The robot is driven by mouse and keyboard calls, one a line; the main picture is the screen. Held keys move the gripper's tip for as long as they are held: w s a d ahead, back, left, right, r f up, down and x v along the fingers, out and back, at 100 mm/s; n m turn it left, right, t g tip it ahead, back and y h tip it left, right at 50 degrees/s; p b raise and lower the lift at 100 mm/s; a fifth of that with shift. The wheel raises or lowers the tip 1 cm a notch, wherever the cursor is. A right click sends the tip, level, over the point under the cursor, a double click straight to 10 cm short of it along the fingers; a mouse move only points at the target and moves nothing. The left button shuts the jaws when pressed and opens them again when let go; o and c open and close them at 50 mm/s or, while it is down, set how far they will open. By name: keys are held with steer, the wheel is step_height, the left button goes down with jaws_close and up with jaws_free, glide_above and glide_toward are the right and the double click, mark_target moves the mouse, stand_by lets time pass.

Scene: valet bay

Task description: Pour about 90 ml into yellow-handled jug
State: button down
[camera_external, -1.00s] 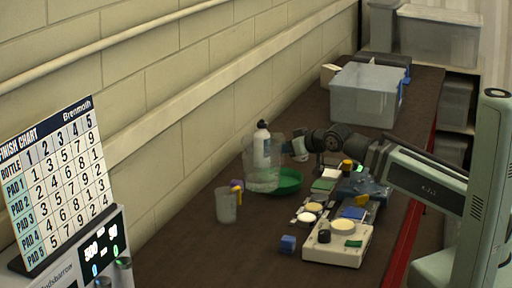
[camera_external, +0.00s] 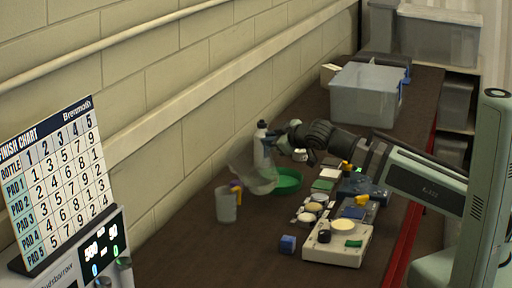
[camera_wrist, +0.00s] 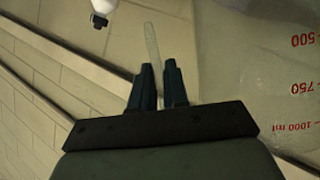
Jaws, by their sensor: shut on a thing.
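My gripper (camera_external: 289,142) is shut on the handle of a large clear measuring jug (camera_external: 254,179). In the wrist view my fingers (camera_wrist: 158,78) close on the pale clear handle, and the large jug (camera_wrist: 245,60) shows red marks of 500, 750 and 1000 ml. The large jug is tilted to the left, its lower-left lip close to the yellow-handled jug (camera_external: 226,206). That small clear jug stands upright on the bench, its yellow handle partly hidden. I cannot tell whether liquid is flowing or how much either jug holds.
A white bottle (camera_external: 262,148) and green bowl (camera_external: 288,181) stand beside and behind the large jug. A beige device (camera_external: 337,246), blue block (camera_external: 288,243) and several pads lie to the right. A grey bin (camera_external: 366,96) stands farther back.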

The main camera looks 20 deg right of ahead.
mark_target(261, 133)
steer(key=shift+s+a+r+n, duration=0.15)
steer(key=shift+a+r, duration=0.15)
steer(key=shift+r, duration=0.15)
steer(key=shift+a+r+n, duration=0.15)
steer(key=shift+a+r, duration=0.1)
steer(key=shift+r, duration=0.2)
steer(key=shift+s+a+r+n+t+h+p, duration=0.4)
steer(key=shift+a+r+n+p, duration=0.2)
steer(key=shift+p, duration=0.2)
steer(key=shift+s+a+r+n+t+h+p, duration=0.15)
steer(key=shift+s+a+n+t+h+p, duration=0.2)
steer(key=shift+p, duration=0.45)
steer(key=shift+s+a+r+n+t+h+p, duration=0.15)
steer(key=shift+a+n+p, duration=0.3)
steer(key=shift+p, duration=0.3)
steer(key=shift+a, duration=0.1)
steer(key=shift+s+a+n, duration=0.2)
steer(key=shift+n, duration=0.2)
